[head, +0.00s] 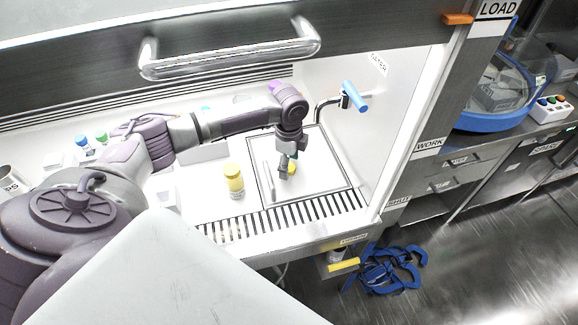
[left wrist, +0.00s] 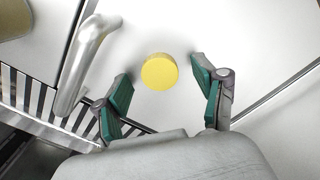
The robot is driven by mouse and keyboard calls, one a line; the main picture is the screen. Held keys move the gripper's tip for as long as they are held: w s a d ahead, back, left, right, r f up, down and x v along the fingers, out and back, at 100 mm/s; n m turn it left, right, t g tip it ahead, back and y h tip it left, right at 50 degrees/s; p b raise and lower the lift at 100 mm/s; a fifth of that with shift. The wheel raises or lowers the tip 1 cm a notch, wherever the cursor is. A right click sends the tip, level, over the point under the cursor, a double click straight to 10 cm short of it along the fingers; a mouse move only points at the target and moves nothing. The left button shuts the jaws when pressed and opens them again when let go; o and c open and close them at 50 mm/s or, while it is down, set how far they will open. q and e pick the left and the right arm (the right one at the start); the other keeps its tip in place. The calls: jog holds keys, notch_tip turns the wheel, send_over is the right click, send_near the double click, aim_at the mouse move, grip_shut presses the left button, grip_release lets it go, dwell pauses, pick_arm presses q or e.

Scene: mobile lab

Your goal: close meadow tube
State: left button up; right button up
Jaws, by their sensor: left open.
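My left gripper (head: 286,168) points down over a white panel inside the cabinet. In the left wrist view, the open fingers (left wrist: 160,92) stand on either side of a round yellow cap (left wrist: 160,72), just short of it and not touching it. A jar with a yellow lid (head: 234,181) stands left of the gripper. A blue-capped tube (head: 82,142) and a green-capped tube (head: 101,137) stand farther left. No name "meadow" is readable. My right gripper is not seen.
A slotted grille (head: 285,213) runs along the cabinet's front edge. A blue-handled valve (head: 354,97) is on the right wall, and the raised sash with its handle (head: 230,55) hangs above the arm.

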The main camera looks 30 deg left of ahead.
pick_arm(q)
jog(key=shift+f, duration=0.15)
jog(key=c, duration=0.8)
notch_tip(320, 180, up, 18)
jog(key=shift+b, duration=0.4)
dwell(0.4)
